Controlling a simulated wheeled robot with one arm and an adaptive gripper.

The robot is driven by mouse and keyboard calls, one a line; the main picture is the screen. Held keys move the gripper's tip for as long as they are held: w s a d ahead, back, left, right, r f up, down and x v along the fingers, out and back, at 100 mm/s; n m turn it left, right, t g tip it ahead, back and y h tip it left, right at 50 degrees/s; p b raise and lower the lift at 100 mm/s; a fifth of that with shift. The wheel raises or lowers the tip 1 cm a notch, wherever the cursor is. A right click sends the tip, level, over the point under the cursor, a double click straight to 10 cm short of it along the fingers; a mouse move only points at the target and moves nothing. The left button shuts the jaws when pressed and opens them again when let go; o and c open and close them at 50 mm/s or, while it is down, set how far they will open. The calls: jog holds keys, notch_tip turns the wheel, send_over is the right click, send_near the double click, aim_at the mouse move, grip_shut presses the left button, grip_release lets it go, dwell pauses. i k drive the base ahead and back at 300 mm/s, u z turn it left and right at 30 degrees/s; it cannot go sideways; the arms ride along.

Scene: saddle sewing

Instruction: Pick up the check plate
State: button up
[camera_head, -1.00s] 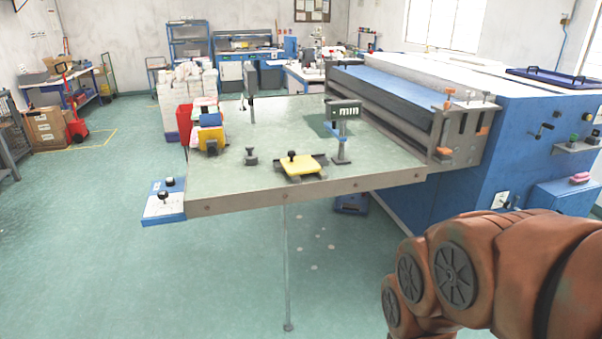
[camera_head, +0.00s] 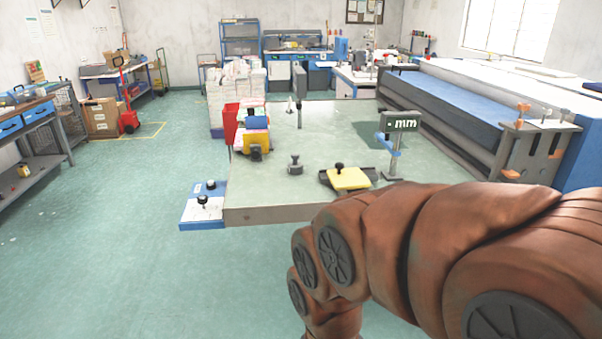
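A yellow plate with a black knob (camera_head: 348,180) sits in a dark holder near the front edge of the pale green table (camera_head: 310,165). It looks like the check plate, but no label on it can be read. My reddish-brown arm reaches across the lower right of the view and bends down at the bottom centre, in front of the table's front right part. My gripper is out of view below the picture's edge. Nothing held can be seen.
A small grey knobbed piece (camera_head: 295,165) and a yellow-and-blue device (camera_head: 257,140) stand on the table. An "mm" gauge (camera_head: 400,122) stands behind the plate. A blue-and-white panel with black knobs (camera_head: 205,207) juts from the left corner. Floor at left is clear.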

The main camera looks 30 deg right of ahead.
aim_at(341, 178)
jog(key=z, duration=0.05)
jog(key=i, duration=1)
jog(key=z, duration=0.5)
